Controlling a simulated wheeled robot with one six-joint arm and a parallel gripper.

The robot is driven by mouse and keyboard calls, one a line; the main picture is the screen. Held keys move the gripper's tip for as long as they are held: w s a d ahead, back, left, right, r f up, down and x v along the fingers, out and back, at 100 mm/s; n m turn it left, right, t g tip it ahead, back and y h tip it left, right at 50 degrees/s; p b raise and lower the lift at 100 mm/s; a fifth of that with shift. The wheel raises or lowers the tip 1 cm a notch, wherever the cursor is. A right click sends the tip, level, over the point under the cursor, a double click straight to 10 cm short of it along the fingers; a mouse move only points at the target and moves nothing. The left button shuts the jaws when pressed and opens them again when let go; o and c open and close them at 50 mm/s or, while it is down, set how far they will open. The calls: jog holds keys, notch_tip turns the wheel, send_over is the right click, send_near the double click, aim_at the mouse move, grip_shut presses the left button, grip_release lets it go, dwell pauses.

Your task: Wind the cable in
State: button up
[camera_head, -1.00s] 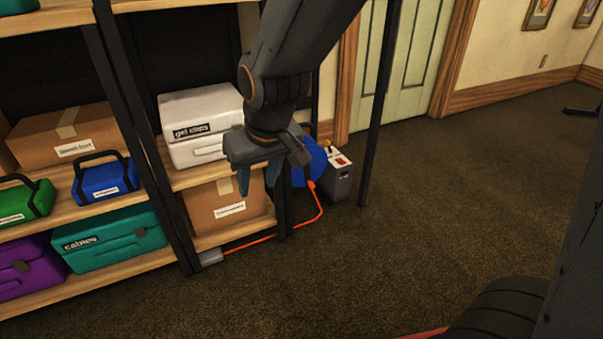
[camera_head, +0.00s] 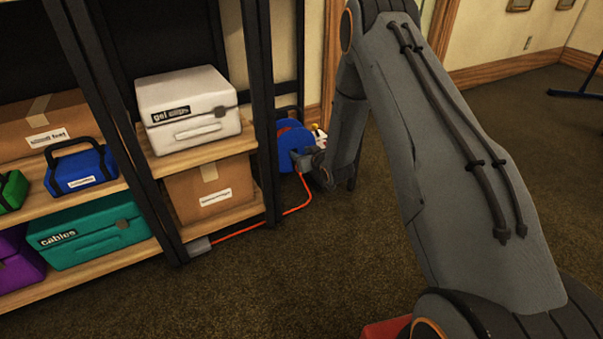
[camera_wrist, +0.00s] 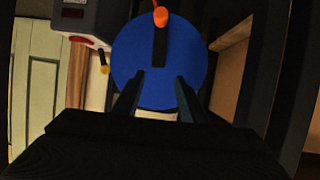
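The blue cable reel (camera_head: 291,144) stands on the floor at the right end of the shelving; its round blue face (camera_wrist: 140,60) fills the middle of the wrist view. A dark bar with an orange tip (camera_wrist: 160,17) lies across that face. The orange cable (camera_head: 262,228) runs from the reel along the floor to a small grey box (camera_head: 199,246) at the shelf's foot. My gripper (camera_wrist: 156,82) is open in front of the reel face, its fingers apart with nothing seen between them. In the head view my arm partly hides the reel.
A grey box with a red switch (camera_wrist: 85,20) and a yellow-tipped lever (camera_wrist: 104,65) is close beside the reel. Shelf posts (camera_head: 267,110) stand close on the other side. A white case (camera_head: 188,108) and carton (camera_head: 198,190) sit on the shelves. Open carpet lies in front.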

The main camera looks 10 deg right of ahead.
jog(key=s+d+f+t+y, duration=0.3)
jog(key=f+t, duration=0.1)
jog(key=f, duration=0.8)
jog(key=shift+b+x, duration=2.25)
jog(key=shift+x, duration=1.5)
jog(key=shift+d, duration=0.1)
jog(key=shift+c, duration=0.3)
grip_shut()
